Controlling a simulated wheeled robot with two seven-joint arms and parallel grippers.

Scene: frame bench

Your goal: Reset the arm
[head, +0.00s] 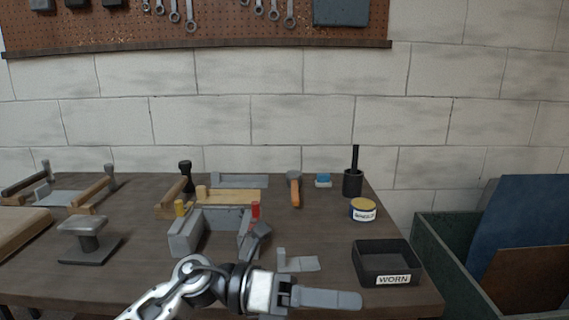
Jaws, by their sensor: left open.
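My left arm comes in from the lower left, and its gripper (305,268) is at the front edge of the bench. The gripper is open, with one grey finger reaching right and a darker part angled up beside the grey vise-like block (188,238). I see nothing held in it. A small grey L-shaped piece (303,264) shows just beyond the gripper; I cannot tell whether it touches. My right gripper is not in view.
On the dark bench (335,230) are a black tray labelled WORN (388,258), a yellow-topped tin (363,210), a black cup (353,182), an orange-handled hammer (295,190), and a wooden frame piece (235,196). A small anvil-like stand (90,240) is left. A green bin (450,260) stands right.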

